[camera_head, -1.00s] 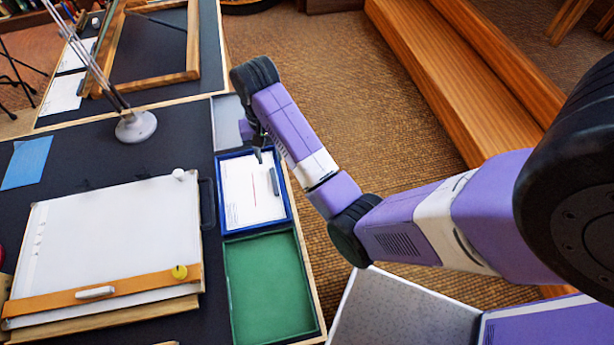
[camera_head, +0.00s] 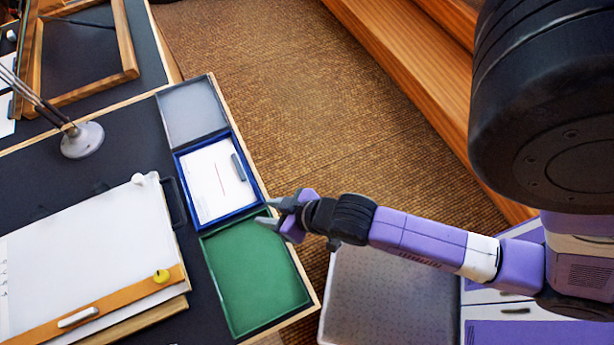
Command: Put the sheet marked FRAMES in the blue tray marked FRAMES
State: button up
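The blue tray (camera_head: 182,171) lies on the dark table between a grey tray and a green tray. A white sheet (camera_head: 210,188) with a thin red line lies inside the blue tray, and a small dark grey bar (camera_head: 239,167) rests at its right side. I cannot read any marking on the sheet or the tray. My gripper (camera_head: 262,212) is open and empty, its fingers apart, over the border of the blue and green trays at their right edge. It is clear of the sheet.
The grey tray (camera_head: 193,112) and the green tray (camera_head: 253,284) look empty. A white drawing board (camera_head: 85,245) with an orange straightedge (camera_head: 120,308) fills the left. A lamp base (camera_head: 82,140) stands behind it. Wooden steps (camera_head: 400,70) rise at the right beyond the carpet.

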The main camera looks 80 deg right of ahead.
jog(key=s+a+r+n+t, duration=0.1)
jog(key=s+a+r+t, duration=0.1)
jog(key=r, duration=0.4)
jog(key=s+a+r+n+t+y, duration=0.1)
jog(key=s+r, duration=0.3)
jog(key=r, duration=0.2)
jog(key=s+a+r+n+t, duration=0.1)
jog(key=s+a+r+t, duration=0.1)
jog(key=s+r, duration=0.2)
notch_tip(320, 180, up, 3)
jog(key=shift+a+r+t+y, duration=0.1)
jog(key=shift+a+t+y, duration=0.2)
jog(key=shift+y, duration=0.1)
notch_tip(320, 180, down, 4)
jog(key=b, duration=0.3)
jog(key=shift+b, duration=0.3)
